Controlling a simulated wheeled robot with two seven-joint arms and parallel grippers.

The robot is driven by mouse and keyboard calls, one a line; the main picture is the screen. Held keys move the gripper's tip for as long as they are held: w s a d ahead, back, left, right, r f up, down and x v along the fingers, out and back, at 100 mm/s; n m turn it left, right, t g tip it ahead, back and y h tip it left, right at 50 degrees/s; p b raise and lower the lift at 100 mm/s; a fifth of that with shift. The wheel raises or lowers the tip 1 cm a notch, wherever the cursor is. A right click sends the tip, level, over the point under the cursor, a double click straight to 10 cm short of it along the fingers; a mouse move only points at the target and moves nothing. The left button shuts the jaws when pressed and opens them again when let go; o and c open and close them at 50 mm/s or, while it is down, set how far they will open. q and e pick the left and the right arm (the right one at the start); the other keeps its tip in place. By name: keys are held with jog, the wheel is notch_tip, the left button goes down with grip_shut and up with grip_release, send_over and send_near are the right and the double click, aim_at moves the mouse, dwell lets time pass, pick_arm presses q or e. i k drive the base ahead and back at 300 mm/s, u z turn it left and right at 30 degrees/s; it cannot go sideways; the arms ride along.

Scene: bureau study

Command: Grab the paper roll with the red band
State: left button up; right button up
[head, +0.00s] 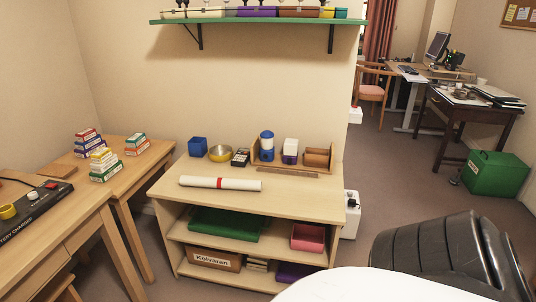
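The white paper roll (240,185) with a red band (219,183) around its middle lies on its side on top of the light wooden shelf unit (290,202).
A green wall shelf (260,21) hangs above. Wooden desks (85,202) stand left.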

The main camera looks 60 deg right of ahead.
aim_at(220, 183)
jog(key=z, duration=3.3)
jog(key=i, duration=1.6)
jog(key=u, duration=2.7)
